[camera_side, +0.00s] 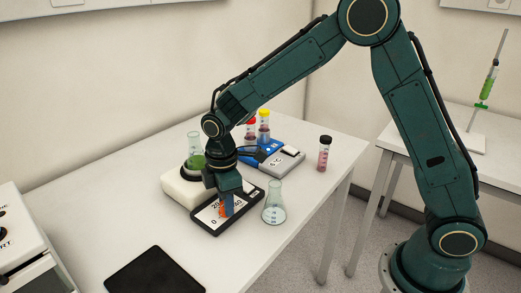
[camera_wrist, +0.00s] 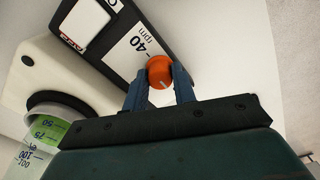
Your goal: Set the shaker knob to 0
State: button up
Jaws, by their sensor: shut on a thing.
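The shaker is a cream-white block (camera_side: 180,190) with a dark control panel (camera_side: 258,197) in front, marked 0, 20 and 40 in the side view. Its orange knob (camera_side: 227,206) stands on this panel, partly hidden by my gripper (camera_side: 226,203). In the wrist view the round orange knob (camera_wrist: 158,68) sits between the two fingers of my gripper (camera_wrist: 159,80), which is shut on it. A short white pointer line shows on the knob's near side, towards my gripper. The "40 rpm" marking lies beside the knob there. I cannot tell which number the pointer meets.
A vessel of green liquid (camera_side: 196,161) stands on the shaker. A conical flask (camera_side: 274,206) is close right of the panel. A blue-grey device (camera_side: 285,164), capped tubes and a pink vial (camera_side: 325,154) stand behind. A black pad (camera_side: 154,272) lies in front.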

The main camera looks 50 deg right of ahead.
dwell(0.4)
jog(key=o, duration=1)
jog(key=shift+r, duration=0.1)
notch_tip(320, 180, up, 14)
jog(key=shift+f, duration=0.15)
